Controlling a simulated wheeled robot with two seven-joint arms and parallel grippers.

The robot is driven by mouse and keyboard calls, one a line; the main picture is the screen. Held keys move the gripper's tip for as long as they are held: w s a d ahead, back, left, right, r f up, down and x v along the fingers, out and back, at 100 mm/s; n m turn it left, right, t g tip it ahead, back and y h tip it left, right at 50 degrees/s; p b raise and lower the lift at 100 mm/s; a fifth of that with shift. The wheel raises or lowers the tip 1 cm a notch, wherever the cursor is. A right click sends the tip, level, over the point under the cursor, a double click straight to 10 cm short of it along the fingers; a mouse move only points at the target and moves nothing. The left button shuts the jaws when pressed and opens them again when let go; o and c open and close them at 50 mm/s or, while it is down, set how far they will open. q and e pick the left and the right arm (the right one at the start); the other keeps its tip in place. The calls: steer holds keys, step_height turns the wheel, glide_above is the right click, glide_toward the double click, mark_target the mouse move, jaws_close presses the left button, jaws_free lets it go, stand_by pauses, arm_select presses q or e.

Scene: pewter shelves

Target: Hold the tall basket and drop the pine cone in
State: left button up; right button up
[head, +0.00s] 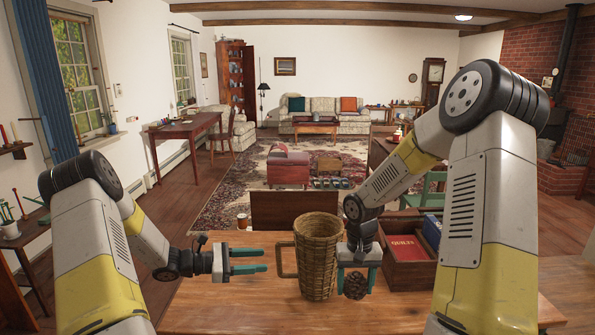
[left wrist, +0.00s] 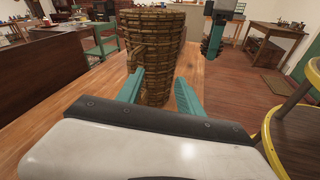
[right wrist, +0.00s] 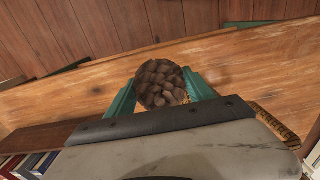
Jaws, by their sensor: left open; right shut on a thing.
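The tall woven basket (head: 317,258) stands upright on the wooden table, its handle (head: 287,262) on its left side. My left gripper (head: 266,261) is open, its fingers pointing at the handle side from the left, with a small gap in the head view. In the left wrist view, the basket (left wrist: 155,60) rises just ahead of the open fingers (left wrist: 160,92). My right gripper (head: 360,278) points down just right of the basket. It is shut on the brown pine cone (head: 355,286), which also shows between its fingers in the right wrist view (right wrist: 160,84). The basket's inside is hidden.
A wooden box (head: 390,275) with a red item marked "QUILTS" (head: 407,249) and a blue item (head: 432,230) sits right of my right gripper. The wooden table (head: 240,309) is bare at its front left.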

mark_target(277, 260)
arm_select(q)
step_height(277, 260, down, 6)
steer(key=w+a+n+t, duration=0.3)
steer(key=n+t, duration=0.1)
steer(key=n, duration=0.1)
steer(key=shift+x, duration=4.95)
steer(key=shift+s+d+r, duration=0.1)
steer(key=shift+s+r, duration=0.05)
jaws_close()
